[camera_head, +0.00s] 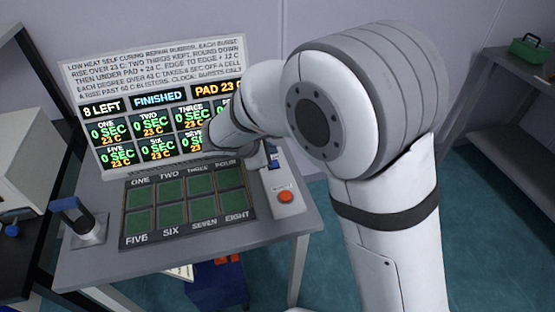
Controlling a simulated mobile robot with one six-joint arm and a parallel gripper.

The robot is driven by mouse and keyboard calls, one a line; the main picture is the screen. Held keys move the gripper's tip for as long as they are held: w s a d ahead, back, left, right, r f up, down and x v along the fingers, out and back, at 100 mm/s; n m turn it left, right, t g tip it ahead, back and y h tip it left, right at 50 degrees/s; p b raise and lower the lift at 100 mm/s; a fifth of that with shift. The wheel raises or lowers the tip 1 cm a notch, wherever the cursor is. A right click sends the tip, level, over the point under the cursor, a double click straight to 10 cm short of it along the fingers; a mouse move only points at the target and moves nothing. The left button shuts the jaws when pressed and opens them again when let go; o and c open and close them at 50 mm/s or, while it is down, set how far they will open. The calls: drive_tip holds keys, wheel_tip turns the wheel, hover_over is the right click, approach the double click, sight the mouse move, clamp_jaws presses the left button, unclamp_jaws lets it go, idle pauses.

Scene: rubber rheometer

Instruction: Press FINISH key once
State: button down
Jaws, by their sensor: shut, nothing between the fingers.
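A red-orange round button (285,196) sits on a pale narrow box (288,211) at the right end of the grey table. The small label above the button is too small to read, so I cannot tell whether it is the FINISH key. My white arm crosses the middle of the view, and its far end passes in front of the screen's right side. My gripper cannot be made out behind it. The screen (103,118) shows "8 LEFT", "FINISHED" and a pad reading of about 23 C. Its visible cells read 0 SEC and 23 C.
A panel of green cells (187,205), labelled ONE to EIGHT, lies on the table (90,262). A blue-handled tool (75,215) stands at its left. A small blue part (273,160) shows beside my arm. A green box (528,49) sits on a shelf at right.

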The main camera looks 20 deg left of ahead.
drive_tip(key=shift+r+p, duration=0.8)
drive_tip(key=shift+r, duration=0.7)
drive_tip(key=s+d+r+m+g+p, duration=0.1)
drive_tip(key=s+d+r+m+g, duration=0.2)
drive_tip(key=d, duration=0.7)
drive_tip(key=d+r+m+g, duration=0.1)
drive_tip(key=d+r+m, duration=0.2)
drive_tip(key=d+m, duration=0.45)
drive_tip(key=s+d+r+m+g+y+p, duration=0.1)
drive_tip(key=s+d+r+m, duration=0.1)
drive_tip(key=s+d+m, duration=0.4)
drive_tip(key=s+d+r+m+y+p, duration=0.1)
drive_tip(key=s+d+r+m+y, duration=0.1)
drive_tip(key=s+d+m, duration=0.4)
drive_tip(key=s+d, duration=0.3)
drive_tip(key=shift+s+g+y, duration=0.3)
drive_tip(key=shift+s+g, duration=0.05)
drive_tip(key=shift+g, duration=0.05)
